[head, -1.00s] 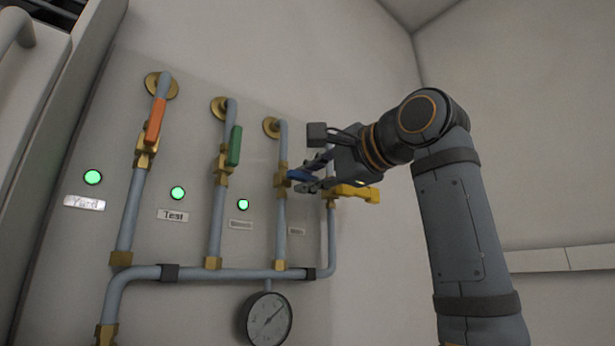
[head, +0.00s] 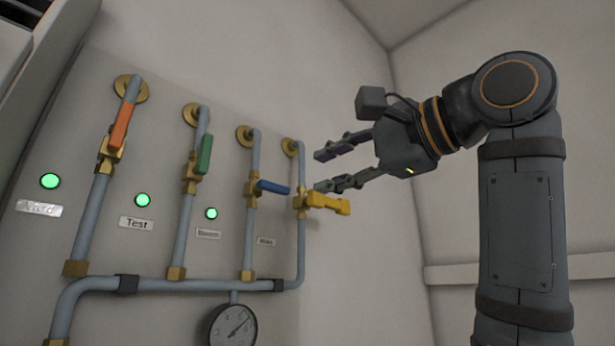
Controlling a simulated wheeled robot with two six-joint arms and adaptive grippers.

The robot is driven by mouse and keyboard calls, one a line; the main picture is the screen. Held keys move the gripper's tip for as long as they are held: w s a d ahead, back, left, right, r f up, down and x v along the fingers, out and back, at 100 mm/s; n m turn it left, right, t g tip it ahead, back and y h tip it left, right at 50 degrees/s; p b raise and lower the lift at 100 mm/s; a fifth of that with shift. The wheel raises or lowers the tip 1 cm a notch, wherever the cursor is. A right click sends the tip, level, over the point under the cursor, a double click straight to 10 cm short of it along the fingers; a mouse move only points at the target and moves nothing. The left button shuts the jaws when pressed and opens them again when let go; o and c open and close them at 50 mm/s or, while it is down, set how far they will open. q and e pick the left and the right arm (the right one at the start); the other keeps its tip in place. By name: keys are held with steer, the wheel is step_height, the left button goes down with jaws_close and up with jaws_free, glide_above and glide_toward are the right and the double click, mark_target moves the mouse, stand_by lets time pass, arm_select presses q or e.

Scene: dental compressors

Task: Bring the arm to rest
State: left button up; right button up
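My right gripper (head: 318,170) is open and empty, its two fingers pointing left toward the pipe panel. It appears apart from the yellow valve handle (head: 328,203), which shows just below its lower finger. The yellow handle sticks out to the right of its pipe. The blue handle (head: 273,187) also points right. The orange handle (head: 122,126) and the green handle (head: 204,154) lie along their upright pipes. My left gripper is not in view.
Green lamps (head: 143,200) glow beside labels for the valves. A pressure gauge (head: 231,328) hangs below the horizontal pipe (head: 200,285). The plain wall right of the panel is clear around my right arm.

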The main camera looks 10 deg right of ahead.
steer(key=shift+s+d, duration=0.1)
steer(key=shift+s, duration=0.2)
stand_by(0.4)
